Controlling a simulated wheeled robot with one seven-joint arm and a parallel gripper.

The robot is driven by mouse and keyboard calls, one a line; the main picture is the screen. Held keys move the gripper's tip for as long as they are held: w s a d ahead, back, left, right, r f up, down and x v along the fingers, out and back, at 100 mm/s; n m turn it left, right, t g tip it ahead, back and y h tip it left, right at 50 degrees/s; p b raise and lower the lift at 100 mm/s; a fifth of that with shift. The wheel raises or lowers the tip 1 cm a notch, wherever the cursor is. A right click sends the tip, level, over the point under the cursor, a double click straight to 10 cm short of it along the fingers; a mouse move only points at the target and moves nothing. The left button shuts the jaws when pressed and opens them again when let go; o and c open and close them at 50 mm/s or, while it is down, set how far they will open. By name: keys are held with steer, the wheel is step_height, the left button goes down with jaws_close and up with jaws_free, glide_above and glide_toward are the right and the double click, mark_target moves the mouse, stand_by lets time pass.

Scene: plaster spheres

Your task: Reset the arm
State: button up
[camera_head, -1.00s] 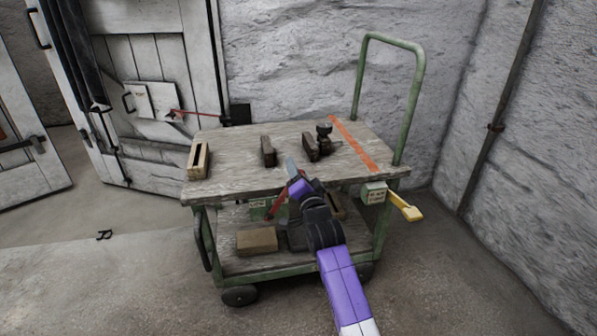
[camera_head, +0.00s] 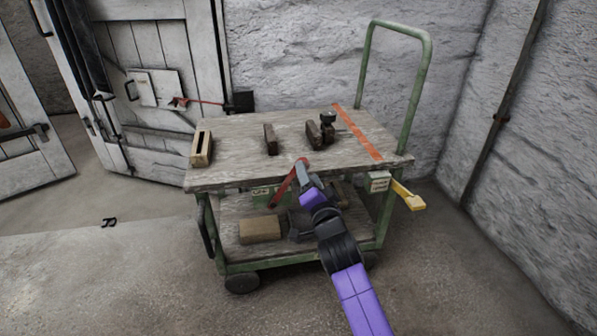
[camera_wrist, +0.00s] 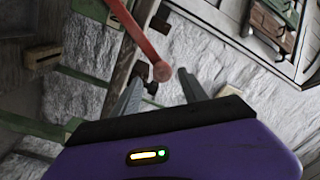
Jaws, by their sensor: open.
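My gripper (camera_head: 303,172) is open and empty in front of the near edge of the wooden cart's top (camera_head: 235,152). My purple and black arm reaches up to it from the lower right. In the wrist view, my gripper's two grey fingers (camera_wrist: 160,92) stand apart. A red bar with a round end (camera_wrist: 140,35) passes beyond the fingers there, and I cannot tell if it touches them. In the head view the red bar (camera_head: 283,187) slants beside the gripper at the cart's front.
On the cart top stand a wooden block with a slot (camera_head: 201,149), dark blocks (camera_head: 271,140) and a small dark tool (camera_head: 328,122). An orange strip (camera_head: 358,132) crosses the right end. The lower shelf holds a brown box (camera_head: 260,230). A yellow handle (camera_head: 409,197) juts out right.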

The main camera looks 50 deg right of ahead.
steer(key=s+a+f+n+t+y, duration=0.1)
steer(key=s+a+f+n+y, duration=0.2)
steer(key=s+a+f+n, duration=0.45)
steer(key=s+a+f+n+y, duration=0.2)
steer(key=s+a+n+y, duration=0.2)
steer(key=s+a, duration=0.5)
steer(key=s+a+r+n+g+y, duration=0.1)
steer(key=s+a+r+n+y, duration=0.15)
steer(key=s+a, duration=0.65)
steer(key=s+a+r+n+g+y, duration=0.1)
steer(key=s+a+r+n, duration=0.15)
steer(key=s, duration=1.25)
step_height(320, 180, up, 28)
steer(key=p, duration=2.8)
steer(key=shift+w+a, duration=0.3)
steer(key=shift+a, duration=0.1)
steer(key=shift+f, duration=0.1)
